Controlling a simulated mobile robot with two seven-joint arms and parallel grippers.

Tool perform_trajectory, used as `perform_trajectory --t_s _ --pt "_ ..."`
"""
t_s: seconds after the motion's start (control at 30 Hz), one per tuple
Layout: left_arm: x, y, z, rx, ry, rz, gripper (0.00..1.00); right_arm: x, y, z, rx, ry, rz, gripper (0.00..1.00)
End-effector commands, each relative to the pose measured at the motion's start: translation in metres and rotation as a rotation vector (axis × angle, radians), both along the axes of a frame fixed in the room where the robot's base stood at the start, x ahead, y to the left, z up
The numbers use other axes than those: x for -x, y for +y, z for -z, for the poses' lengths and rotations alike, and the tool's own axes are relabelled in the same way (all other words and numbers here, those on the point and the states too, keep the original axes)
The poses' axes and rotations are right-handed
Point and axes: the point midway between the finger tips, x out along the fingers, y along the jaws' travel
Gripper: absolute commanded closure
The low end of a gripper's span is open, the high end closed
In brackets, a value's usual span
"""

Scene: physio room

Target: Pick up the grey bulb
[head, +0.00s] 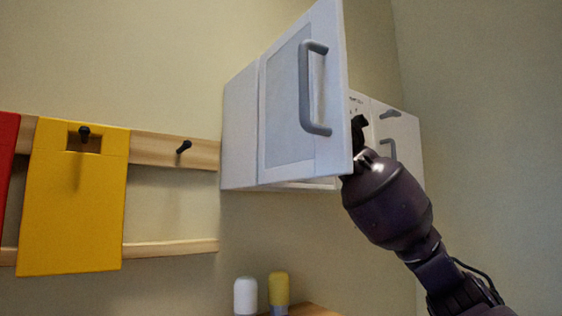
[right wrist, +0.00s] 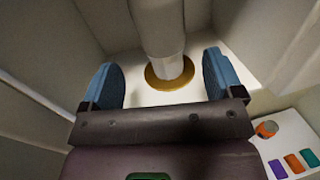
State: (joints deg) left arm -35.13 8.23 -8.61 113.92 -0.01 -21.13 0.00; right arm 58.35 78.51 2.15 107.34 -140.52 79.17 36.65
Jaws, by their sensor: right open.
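My right gripper (right wrist: 160,62) is open, with its two blue fingers apart on either side of a pale grey upright cylinder (right wrist: 164,30) on a gold disc-shaped base (right wrist: 170,75). The cylinder's top is cut off, and I cannot tell whether it is the grey bulb. My left gripper is not in view.
The door with its grey handle (head: 305,90) stands close beside my right arm. Cabinet walls are near in the wrist view. An orange round thing (right wrist: 266,128) and several coloured blocks (right wrist: 292,163) show at lower right. White (head: 245,295) and yellow (head: 278,290) bottle-like things stand below.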

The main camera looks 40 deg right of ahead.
Motion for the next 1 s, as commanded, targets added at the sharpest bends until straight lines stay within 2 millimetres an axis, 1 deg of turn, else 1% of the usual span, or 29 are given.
perform_trajectory --t_s 0.1,0.23,0.33,0.5,0.63,0.77,0.97,1.0 --pt "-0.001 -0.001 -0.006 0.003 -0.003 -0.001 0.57 -0.012 -0.004 -0.001 -0.002 0.0 -0.002 0.14" --pt "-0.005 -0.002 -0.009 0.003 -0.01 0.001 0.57 -0.018 -0.006 0.0 0.001 0.0 -0.002 0.14" --pt "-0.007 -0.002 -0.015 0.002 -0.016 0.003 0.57 -0.025 -0.009 -0.001 -0.001 0.003 -0.002 0.14" --pt "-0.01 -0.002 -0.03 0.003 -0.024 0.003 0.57 -0.046 -0.02 -0.003 -0.002 0.002 -0.002 0.14" --pt "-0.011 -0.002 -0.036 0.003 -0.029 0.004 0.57 -0.06 -0.024 -0.002 -0.001 0.002 -0.003 0.14" --pt "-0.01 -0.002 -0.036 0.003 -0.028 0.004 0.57 -0.065 -0.025 0.0 0.001 0.001 -0.003 0.14" --pt "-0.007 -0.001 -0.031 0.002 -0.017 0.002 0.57 -0.066 -0.026 0.001 0.001 0.001 -0.003 0.14" --pt "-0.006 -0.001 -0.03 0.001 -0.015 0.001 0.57 -0.066 -0.026 0.001 0.001 0.001 -0.003 0.18"
